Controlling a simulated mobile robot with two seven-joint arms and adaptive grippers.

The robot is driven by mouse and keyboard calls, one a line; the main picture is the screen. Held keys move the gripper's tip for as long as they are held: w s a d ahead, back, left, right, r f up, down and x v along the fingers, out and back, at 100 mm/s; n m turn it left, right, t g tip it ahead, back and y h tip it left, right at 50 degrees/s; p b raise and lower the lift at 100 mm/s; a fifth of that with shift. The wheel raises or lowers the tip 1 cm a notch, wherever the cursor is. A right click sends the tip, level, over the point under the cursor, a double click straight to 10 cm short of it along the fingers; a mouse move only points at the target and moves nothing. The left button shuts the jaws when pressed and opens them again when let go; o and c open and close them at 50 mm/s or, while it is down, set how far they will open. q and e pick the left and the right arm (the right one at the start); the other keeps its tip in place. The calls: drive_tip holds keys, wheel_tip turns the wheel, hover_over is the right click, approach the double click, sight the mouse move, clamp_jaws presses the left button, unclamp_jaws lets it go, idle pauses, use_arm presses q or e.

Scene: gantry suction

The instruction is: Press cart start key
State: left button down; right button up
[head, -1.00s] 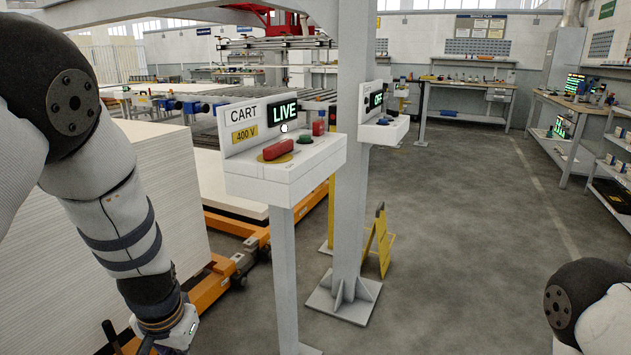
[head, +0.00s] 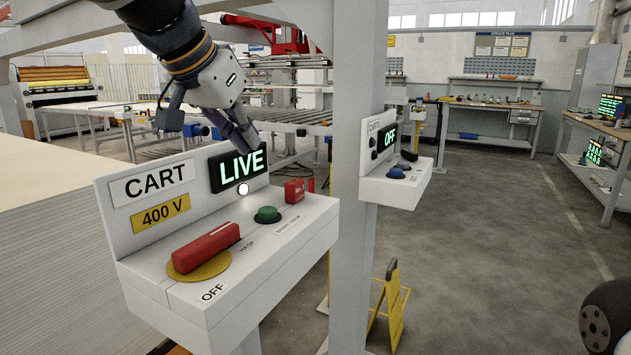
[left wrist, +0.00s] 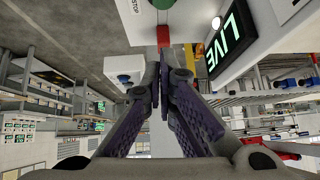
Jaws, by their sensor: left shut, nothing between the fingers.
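The cart panel (head: 150,235) stands close in front of me, with a yellow 400 V label and a lit LIVE display (head: 238,170). On its sloping top are a red handle (head: 206,247) on a yellow disc, a round green key (head: 267,214) and a small red block (head: 294,191). My left gripper (head: 246,138) is shut and empty, above the LIVE display and apart from the panel. In the left wrist view its closed fingers (left wrist: 162,62) point toward the red block (left wrist: 163,35); the green key (left wrist: 162,3) is cut by the top edge. My right gripper is out of view.
A yellow stand (head: 392,305) is on the floor.

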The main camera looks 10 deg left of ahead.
use_arm(q)
drive_tip(key=s, duration=0.1)
hover_over(270, 211)
drive_tip(key=f, duration=0.7)
drive_tip(key=shift+d+f, duration=0.1)
drive_tip(key=shift+d, duration=0.15)
wheel_tip(270, 211, down, 3)
drive_tip(key=shift+a+r, duration=0.15)
drive_tip(key=shift+r, duration=0.05)
drive_tip(key=shift+f, duration=0.7)
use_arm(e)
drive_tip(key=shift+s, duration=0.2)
